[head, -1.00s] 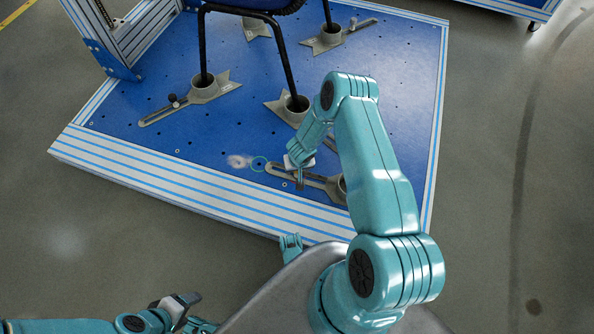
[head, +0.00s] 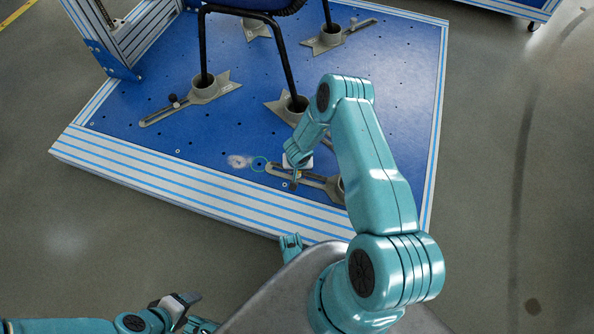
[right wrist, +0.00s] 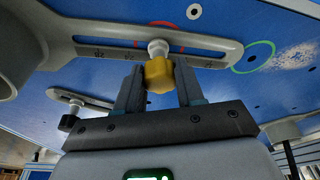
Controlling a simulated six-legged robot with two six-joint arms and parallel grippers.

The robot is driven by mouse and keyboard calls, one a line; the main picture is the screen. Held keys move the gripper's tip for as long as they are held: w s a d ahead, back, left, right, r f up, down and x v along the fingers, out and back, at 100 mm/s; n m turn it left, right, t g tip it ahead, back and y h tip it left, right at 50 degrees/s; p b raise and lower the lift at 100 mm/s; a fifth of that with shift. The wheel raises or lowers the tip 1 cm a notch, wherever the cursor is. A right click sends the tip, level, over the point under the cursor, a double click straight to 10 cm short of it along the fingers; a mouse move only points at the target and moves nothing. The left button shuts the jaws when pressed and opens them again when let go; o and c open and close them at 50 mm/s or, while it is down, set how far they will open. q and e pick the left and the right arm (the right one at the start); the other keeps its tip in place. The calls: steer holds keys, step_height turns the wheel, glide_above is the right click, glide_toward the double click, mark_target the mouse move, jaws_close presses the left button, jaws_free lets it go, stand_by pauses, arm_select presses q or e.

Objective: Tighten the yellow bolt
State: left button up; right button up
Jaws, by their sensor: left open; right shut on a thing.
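The yellow bolt (right wrist: 158,75) shows in the right wrist view, set at the slot of a grey slotted clamp bracket (right wrist: 100,50). My right gripper (right wrist: 158,88) has its two fingers on either side of the bolt's yellow head and is shut on it. In the head view my right gripper (head: 295,178) is over the same bracket (head: 318,181) near the platform's front edge, and my arm hides the bolt there. My left gripper (head: 185,308) is open and empty at the lower left, over the floor, away from the platform.
The blue platform (head: 150,95) holds a chair with black legs (head: 285,60) standing in grey cups. Another slotted bracket (head: 165,113) with a dark knob lies to the left. A metal frame (head: 150,35) stands at the back left. Bare floor (head: 80,240) surrounds the platform.

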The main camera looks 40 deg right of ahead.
steer(key=shift+m, duration=0.8)
steer(key=m, duration=0.2)
steer(key=shift+m+g, duration=0.3)
steer(key=shift+w+m+h, duration=0.1)
steer(key=shift+m+h, duration=0.2)
steer(key=shift+m, duration=0.1)
steer(key=m+g, duration=0.1)
steer(key=m, duration=0.2)
steer(key=shift+b, duration=0.3)
